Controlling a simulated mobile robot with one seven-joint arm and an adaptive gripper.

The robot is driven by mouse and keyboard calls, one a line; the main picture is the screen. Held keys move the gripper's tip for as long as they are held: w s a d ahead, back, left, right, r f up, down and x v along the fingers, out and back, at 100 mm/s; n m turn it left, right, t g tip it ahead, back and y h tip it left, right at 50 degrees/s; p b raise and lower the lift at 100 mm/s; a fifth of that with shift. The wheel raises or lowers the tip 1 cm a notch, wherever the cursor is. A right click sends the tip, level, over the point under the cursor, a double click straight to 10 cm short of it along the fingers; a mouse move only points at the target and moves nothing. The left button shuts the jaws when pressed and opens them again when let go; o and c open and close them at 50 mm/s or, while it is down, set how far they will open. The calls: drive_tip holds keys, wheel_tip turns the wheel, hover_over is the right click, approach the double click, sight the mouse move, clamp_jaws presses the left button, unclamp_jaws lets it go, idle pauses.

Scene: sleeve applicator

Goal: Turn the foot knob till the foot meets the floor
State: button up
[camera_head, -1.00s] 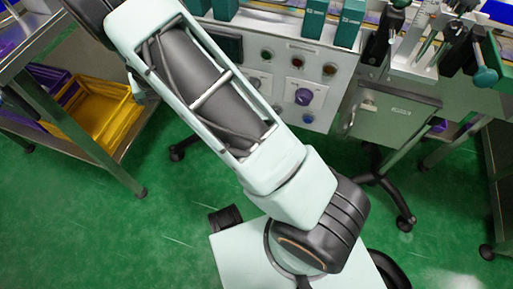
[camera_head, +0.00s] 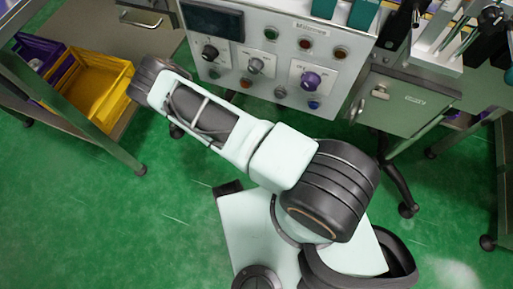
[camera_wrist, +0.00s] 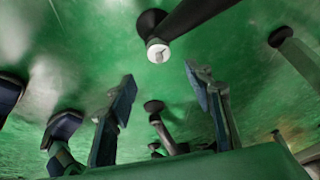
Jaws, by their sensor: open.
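In the wrist view, two fingers with bluish pads stand apart, and nothing shows held between them; my gripper (camera_wrist: 158,82) is open. Beyond the fingertips, near the top, a white round piece (camera_wrist: 158,54) with a small mark sits at the end of a dark bar, beside a black rounded part. It may be the foot knob; I cannot tell for sure. It appears apart from both fingers. The green floor (camera_wrist: 100,40) lies behind it. In the head view my gripper is hidden.
The control panel (camera_head: 270,75) with knobs and buttons stands at the back. A black castor (camera_head: 408,210) stands at right. A steel rack (camera_head: 105,140) holding a yellow bin (camera_head: 90,85) stands at left. Dark wheel-like parts (camera_wrist: 155,107) show in the wrist view. Open floor lies at front left.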

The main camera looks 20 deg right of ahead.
drive_tip(key=b+x, duration=0.3)
drive_tip(key=x, duration=0.7)
drive_tip(key=shift+a, duration=0.15)
drive_tip(key=c, duration=1.2)
